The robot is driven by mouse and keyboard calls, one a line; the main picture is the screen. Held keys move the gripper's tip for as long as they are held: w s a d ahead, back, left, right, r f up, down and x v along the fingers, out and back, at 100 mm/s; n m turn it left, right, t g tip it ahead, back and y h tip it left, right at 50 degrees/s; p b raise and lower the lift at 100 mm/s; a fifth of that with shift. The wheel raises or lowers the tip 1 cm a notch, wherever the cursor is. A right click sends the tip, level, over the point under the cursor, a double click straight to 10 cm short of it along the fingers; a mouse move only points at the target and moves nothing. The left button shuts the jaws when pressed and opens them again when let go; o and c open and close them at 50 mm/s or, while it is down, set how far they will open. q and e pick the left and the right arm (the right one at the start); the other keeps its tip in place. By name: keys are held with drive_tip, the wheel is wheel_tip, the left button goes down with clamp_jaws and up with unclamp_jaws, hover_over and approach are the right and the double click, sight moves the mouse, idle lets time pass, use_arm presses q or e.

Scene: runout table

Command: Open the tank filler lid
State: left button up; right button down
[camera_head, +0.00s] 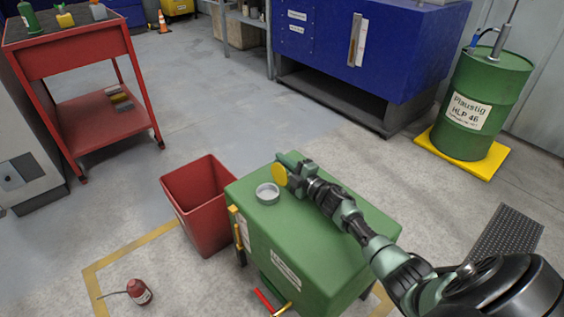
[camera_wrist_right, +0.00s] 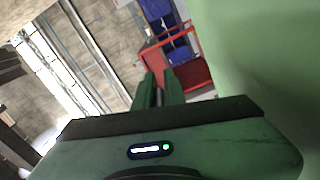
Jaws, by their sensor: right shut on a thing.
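The green tank (camera_head: 300,225) stands in the middle of the head view. On its top is a round grey filler neck (camera_head: 267,193), its mouth uncovered. The yellow filler lid (camera_head: 279,175) stands on edge, up beside the far right of the neck, its round face toward the neck. My right gripper (camera_head: 284,165) is at the lid, shut on it, with its arm reaching in from the lower right. In the wrist view the two green fingers (camera_wrist_right: 160,88) are close together; the lid cannot be made out there. My left gripper is not in view.
A red bin (camera_head: 200,205) stands left of the tank. A red oil can (camera_head: 139,292) is on the floor at lower left. A red cart (camera_head: 75,60), a blue cabinet (camera_head: 330,35) and a green drum (camera_head: 483,100) on a yellow pallet stand farther back. The tank top is otherwise clear.

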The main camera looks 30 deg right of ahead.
sight(284, 172)
drive_tip(key=shift+r, duration=0.1)
